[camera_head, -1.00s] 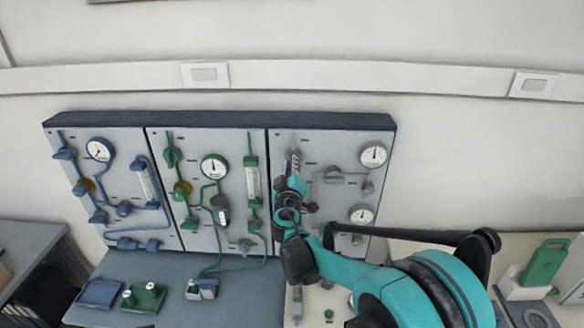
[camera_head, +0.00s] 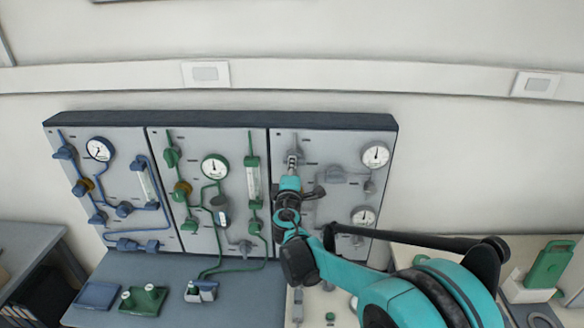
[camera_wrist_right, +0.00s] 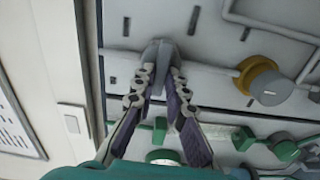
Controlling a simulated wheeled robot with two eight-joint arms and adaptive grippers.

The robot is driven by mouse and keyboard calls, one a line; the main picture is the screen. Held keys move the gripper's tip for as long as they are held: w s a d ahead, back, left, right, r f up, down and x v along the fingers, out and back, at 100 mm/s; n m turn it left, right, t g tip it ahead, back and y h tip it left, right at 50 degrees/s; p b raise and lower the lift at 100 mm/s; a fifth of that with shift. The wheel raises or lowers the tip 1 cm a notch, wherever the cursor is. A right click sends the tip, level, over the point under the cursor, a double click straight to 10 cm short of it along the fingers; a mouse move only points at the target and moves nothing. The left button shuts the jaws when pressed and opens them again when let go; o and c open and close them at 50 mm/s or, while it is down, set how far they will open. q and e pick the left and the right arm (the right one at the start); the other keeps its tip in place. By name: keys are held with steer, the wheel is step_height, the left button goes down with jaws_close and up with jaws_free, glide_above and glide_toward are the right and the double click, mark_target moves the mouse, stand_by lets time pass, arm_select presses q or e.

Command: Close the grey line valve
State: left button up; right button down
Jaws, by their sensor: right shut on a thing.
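The grey line valve (camera_head: 293,144) is at the upper left of the right-hand panel (camera_head: 320,145). Its grey handle (camera_wrist_right: 160,50) shows between my fingertips in the right wrist view. My right gripper (camera_head: 292,160) is at this valve, and its fingers also show in the right wrist view (camera_wrist_right: 158,76). They are shut on the handle from both sides. The fingers and my arm hide part of the valve and the grey line below it. My left gripper is not in view.
Two gauges, an upper one (camera_head: 375,156) and a lower one (camera_head: 362,217), sit on the panel's right side. The green-line panel (camera_head: 232,142) and blue-line panel (camera_head: 120,140) stand to the left.

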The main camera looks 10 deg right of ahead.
steer(key=shift+n, duration=0.4)
steer(key=c, duration=1.5)
jaws_free()
steer(key=shift+c, duration=0.2)
steer(key=v, duration=1.2)
